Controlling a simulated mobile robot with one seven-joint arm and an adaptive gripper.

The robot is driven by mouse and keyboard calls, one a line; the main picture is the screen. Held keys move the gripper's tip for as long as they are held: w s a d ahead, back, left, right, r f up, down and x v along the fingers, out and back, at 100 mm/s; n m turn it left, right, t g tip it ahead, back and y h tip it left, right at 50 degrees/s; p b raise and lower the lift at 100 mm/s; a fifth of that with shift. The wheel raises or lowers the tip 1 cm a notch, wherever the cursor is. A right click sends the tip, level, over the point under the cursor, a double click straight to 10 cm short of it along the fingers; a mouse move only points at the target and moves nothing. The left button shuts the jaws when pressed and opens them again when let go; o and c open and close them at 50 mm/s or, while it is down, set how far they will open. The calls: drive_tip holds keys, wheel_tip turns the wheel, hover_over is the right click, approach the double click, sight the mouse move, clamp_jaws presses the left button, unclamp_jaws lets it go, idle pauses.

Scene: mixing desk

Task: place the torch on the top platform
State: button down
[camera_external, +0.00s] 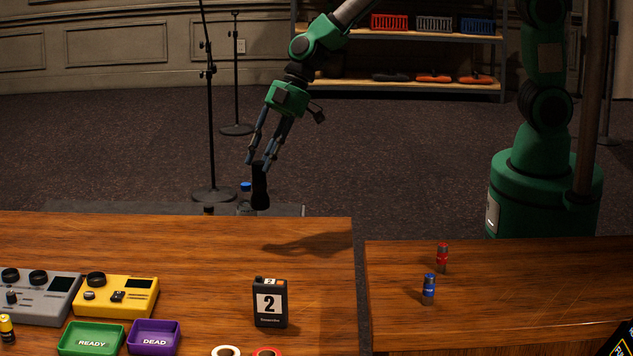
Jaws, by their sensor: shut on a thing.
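My gripper (258,162) is shut on a black torch (260,190). The torch hangs nearly upright below the fingers, above the far edge of the left desk (200,240), and appears apart from the desktop. A shadow of the arm falls on the desk to its right. No surface is marked as the top platform, so I cannot tell which one it is. A rack at the back has an upper shelf (395,34).
The left desk holds a grey device (40,300), a yellow device (115,295), a green tray (68,347), a purple tray (172,335) and a black "2" box (270,303). A blue-capped bottle (245,197) stands behind the torch. Red (442,257) and blue (428,289) batteries stand on the right desk.

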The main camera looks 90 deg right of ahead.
drive_tip(key=w+d+m+t+h+b, duration=0.1)
drive_tip(key=d+m+b, duration=0.15)
drive_tip(key=d, duration=2.65)
drive_tip(key=s+d+m, duration=0.1)
drive_tip(key=s+d, duration=0.2)
drive_tip(key=d, duration=0.6)
drive_tip(key=s+d+m+h+b, duration=0.1)
drive_tip(key=s+d, duration=0.2)
drive_tip(key=d, duration=0.5)
drive_tip(key=s+d+m, duration=0.1)
drive_tip(key=s+d, duration=0.2)
drive_tip(key=d, duration=0.6)
wheel_tip(320, 180, down, 27)
drive_tip(key=shift+t, duration=0.4)
drive_tip(key=shift+f, duration=0.1)
drive_tip(key=w+d, duration=0.4)
drive_tip(key=w, duration=0.3)
drive_tip(key=w+d+f, duration=0.1)
drive_tip(key=w+d, duration=0.2)
drive_tip(key=w, duration=0.3)
drive_tip(key=shift+w+d+f, duration=0.25)
drive_tip(key=shift+w+d, duration=0.15)
